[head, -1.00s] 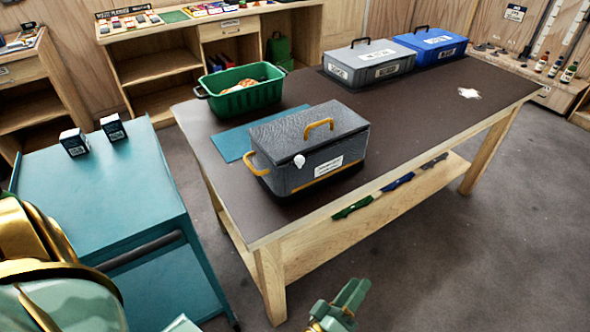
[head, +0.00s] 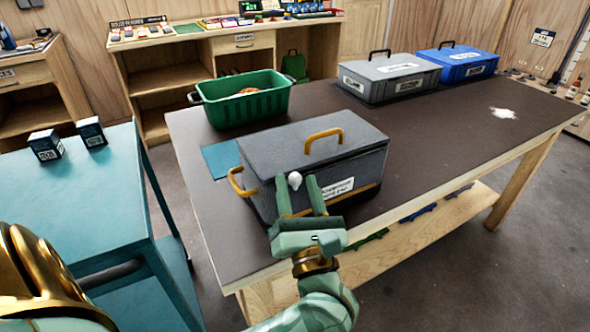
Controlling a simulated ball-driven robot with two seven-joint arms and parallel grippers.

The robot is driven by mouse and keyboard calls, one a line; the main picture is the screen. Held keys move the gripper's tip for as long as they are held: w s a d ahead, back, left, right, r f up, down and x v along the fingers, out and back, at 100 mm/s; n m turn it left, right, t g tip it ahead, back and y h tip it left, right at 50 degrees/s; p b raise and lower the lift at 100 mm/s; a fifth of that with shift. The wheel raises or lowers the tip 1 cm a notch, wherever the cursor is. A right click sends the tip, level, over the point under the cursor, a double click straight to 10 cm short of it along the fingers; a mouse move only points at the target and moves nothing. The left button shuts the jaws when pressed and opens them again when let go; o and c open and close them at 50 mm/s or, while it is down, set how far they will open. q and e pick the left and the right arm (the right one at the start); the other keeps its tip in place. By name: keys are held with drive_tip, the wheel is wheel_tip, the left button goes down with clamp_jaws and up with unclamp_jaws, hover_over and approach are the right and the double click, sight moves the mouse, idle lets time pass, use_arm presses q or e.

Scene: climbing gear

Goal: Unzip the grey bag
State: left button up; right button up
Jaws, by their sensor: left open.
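The grey bag (head: 272,156) stands on the dark-topped table. It is a box-shaped bag with a yellow top handle (head: 323,140), a yellow side handle (head: 238,182) and a white label on its front. Its flat top looks closed. A small white zip pull (head: 294,180) shows at its front upper edge. My left gripper (head: 299,184) is open in front of the bag, and the pull appears between its fingertips. I cannot tell whether the fingers touch it. The gripper hides part of the bag's front. My right gripper is not in view.
A green basket (head: 242,108) stands behind the bag, near a teal mat (head: 220,160). A grey case (head: 388,88) and a blue case (head: 456,74) stand at the back of the table (head: 430,155). The table's right part is mostly clear. A teal cart (head: 85,205) stands at the left.

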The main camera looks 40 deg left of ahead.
sight(378, 151)
use_arm(q)
drive_tip(key=x, duration=0.3)
drive_tip(key=shift+w+a+r, duration=0.1)
drive_tip(key=shift+w+a, duration=0.15)
drive_tip(key=shift+a, duration=0.05)
drive_tip(key=shift+w+a+r, duration=0.1)
drive_tip(key=shift+a+r, duration=0.05)
drive_tip(key=shift+a, duration=0.05)
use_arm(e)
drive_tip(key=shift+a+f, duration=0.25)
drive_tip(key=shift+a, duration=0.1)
